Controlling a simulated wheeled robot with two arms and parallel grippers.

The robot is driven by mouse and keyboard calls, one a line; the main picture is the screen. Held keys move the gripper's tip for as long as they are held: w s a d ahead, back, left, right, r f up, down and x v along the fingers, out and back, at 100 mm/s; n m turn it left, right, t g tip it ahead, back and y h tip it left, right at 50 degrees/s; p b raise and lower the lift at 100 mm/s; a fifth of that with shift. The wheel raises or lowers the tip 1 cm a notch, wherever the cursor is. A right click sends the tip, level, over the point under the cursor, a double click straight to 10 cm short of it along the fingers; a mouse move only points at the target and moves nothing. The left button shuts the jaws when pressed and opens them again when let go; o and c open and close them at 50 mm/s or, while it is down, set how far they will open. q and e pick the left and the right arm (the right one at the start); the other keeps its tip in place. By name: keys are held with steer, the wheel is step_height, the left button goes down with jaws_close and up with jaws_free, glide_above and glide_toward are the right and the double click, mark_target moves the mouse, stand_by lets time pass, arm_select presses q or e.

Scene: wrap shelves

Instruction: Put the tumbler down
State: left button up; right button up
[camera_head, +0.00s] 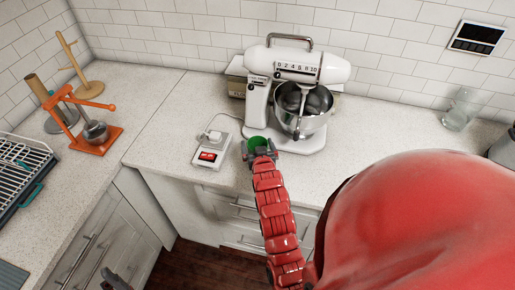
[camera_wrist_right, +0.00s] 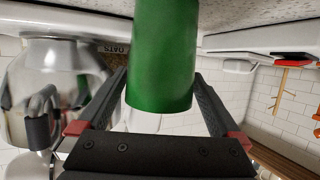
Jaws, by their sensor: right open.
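The green tumbler (camera_head: 257,142) is at the counter's front part, just left of the stand mixer's base; in the head view only its top shows, mostly behind my gripper. My right gripper (camera_head: 259,152) is around it. In the right wrist view the tumbler (camera_wrist_right: 162,55) sits between the two open fingers of the right gripper (camera_wrist_right: 160,92), and its other end runs out of the picture. I cannot tell whether its base touches the counter. A dark piece at the bottom left of the head view looks like my left gripper (camera_head: 115,281); its jaws are unclear.
The white stand mixer (camera_head: 257,103) with a steel bowl (camera_head: 305,112) stands close on the right. A white device with a red switch (camera_head: 208,156) lies close on the left. A clear glass (camera_head: 459,110) stands far right.

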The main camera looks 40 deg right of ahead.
steer(key=shift+p+x, duration=0.3)
steer(key=shift+x, duration=0.7)
steer(key=shift+w+d, duration=0.1)
steer(key=shift+w, duration=0.05)
steer(key=c, duration=1.3)
